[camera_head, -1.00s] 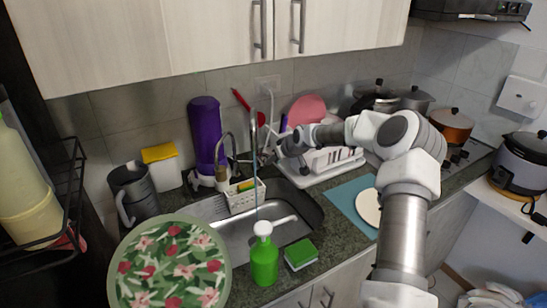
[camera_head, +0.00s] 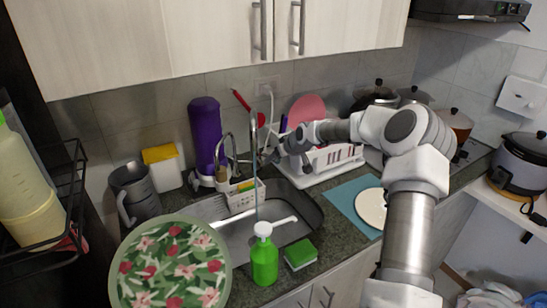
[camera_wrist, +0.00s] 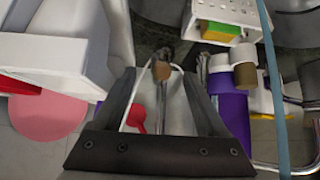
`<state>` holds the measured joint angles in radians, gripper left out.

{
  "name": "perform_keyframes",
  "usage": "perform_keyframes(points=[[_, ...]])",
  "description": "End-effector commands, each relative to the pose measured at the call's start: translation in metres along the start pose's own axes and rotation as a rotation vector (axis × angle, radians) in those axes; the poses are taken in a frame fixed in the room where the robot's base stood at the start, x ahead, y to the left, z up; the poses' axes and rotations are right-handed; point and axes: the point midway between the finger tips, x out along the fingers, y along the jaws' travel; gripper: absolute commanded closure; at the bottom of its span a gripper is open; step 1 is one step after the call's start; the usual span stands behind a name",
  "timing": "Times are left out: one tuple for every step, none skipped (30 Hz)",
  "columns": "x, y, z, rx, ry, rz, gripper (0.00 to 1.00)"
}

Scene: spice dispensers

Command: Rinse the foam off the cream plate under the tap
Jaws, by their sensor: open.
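The cream plate (camera_head: 371,207) lies flat on a teal mat (camera_head: 345,200) on the counter, right of the sink; my arm passes close to its right side. I cannot make out foam on it. The chrome tap (camera_head: 229,145) arches at the back of the sink (camera_head: 313,212). My gripper (camera_head: 268,160) is above the back of the sink, right of the tap and away from the plate. In the wrist view my gripper (camera_wrist: 160,82) is open, with a brown-tipped item (camera_wrist: 161,69) showing between its fingertips; I cannot tell if they touch.
A white caddy (camera_head: 243,197) stands by the sink. A thin blue upright strip (camera_head: 255,150) rises near my gripper. The white dish rack (camera_head: 335,160) is right of it. A green soap bottle (camera_head: 264,262), green sponge (camera_head: 300,254) and floral plate (camera_head: 170,270) are in front.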

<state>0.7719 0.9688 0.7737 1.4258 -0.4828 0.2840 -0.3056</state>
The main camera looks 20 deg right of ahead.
Motion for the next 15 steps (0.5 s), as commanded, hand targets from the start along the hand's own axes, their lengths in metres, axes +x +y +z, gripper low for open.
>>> perform_keyframes(points=[[-0.007, 0.0, -0.001, -0.001, 0.0, 0.001, 0.25], [-0.011, 0.0, -0.002, -0.001, 0.0, 0.001, 0.25], [-0.015, 0.001, -0.002, -0.001, 0.0, 0.001, 0.25], [-0.018, 0.0, -0.001, -0.001, 0.0, 0.001, 0.25], [-0.02, 0.0, -0.001, -0.001, 0.0, 0.0, 0.25], [-0.025, 0.0, -0.002, -0.002, 0.0, 0.001, 0.25], [-0.028, 0.0, -0.001, -0.002, -0.001, 0.001, 0.25], [-0.031, 0.0, -0.001, -0.001, -0.001, 0.001, 0.25], [-0.035, 0.001, -0.001, -0.001, -0.001, 0.001, 0.25], [-0.038, 0.0, -0.001, 0.0, -0.001, 0.001, 0.25], [-0.04, 0.0, -0.001, -0.001, -0.002, 0.0, 0.25], [-0.044, 0.0, -0.001, -0.001, -0.001, 0.0, 0.25], [-0.046, 0.0, -0.001, -0.001, -0.001, 0.001, 0.25], [-0.048, 0.001, -0.001, -0.001, -0.001, 0.001, 0.25], [-0.05, 0.0, -0.001, -0.001, -0.001, 0.001, 0.25]])
